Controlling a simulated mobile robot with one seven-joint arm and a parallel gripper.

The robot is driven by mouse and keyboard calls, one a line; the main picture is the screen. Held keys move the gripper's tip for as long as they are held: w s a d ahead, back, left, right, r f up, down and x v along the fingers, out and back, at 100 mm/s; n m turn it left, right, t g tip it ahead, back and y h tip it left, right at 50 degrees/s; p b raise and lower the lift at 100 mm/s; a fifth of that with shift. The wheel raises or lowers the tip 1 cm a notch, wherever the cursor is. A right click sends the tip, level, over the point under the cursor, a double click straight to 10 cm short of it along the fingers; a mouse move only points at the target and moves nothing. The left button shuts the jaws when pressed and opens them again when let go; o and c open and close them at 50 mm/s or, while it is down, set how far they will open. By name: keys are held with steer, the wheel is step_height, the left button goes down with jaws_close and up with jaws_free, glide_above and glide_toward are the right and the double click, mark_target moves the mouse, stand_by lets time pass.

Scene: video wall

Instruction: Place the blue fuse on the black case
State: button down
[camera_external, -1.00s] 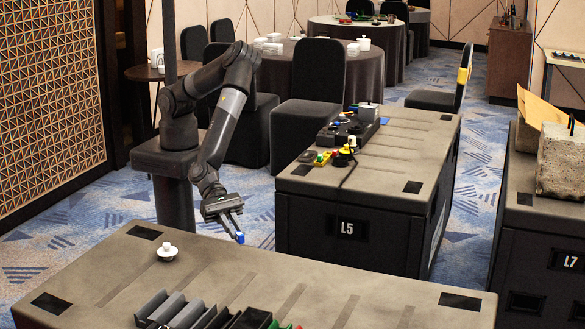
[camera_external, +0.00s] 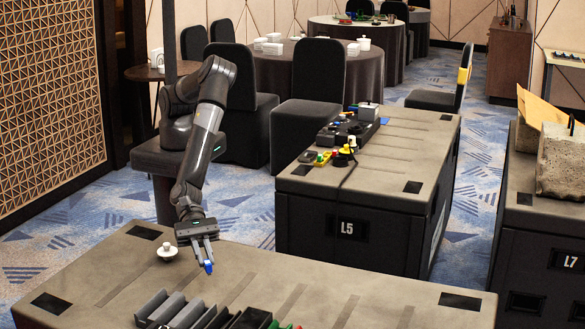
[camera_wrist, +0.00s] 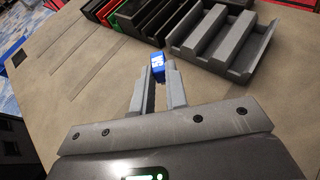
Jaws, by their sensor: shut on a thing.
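My gripper (camera_external: 206,259) is shut on the blue fuse (camera_external: 208,267), over the left part of the near tan-topped case (camera_external: 330,290). In the wrist view, the fuse (camera_wrist: 158,69) sits between the tips of both grey fingers and sticks out past them. It is low over the tan top; I cannot tell whether it touches. A black-sided case marked L5 (camera_external: 300,222), with a tan top, stands behind to the right. Which case is the black case is not clear from the frames.
A white knob-like object (camera_external: 167,251) lies left of my gripper. Grey trays (camera_wrist: 222,40) and black, red and green bins (camera_wrist: 108,12) line the near edge of the tan top. Small devices (camera_external: 345,130) stand on L5. The top's middle is clear.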

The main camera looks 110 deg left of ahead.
mark_target(221, 290)
steer(key=w, duration=0.1)
steer(key=w+f, duration=0.2)
steer(key=shift+w+a+f, duration=0.25)
steer(key=shift+w+a, duration=0.1)
steer(key=shift+a, duration=0.05)
steer(key=shift+f, duration=1.85)
steer(key=shift+f, duration=0.2)
steer(key=c, duration=1.4)
jaws_free()
steer(key=shift+c, duration=0.2)
steer(key=shift+r, duration=0.2)
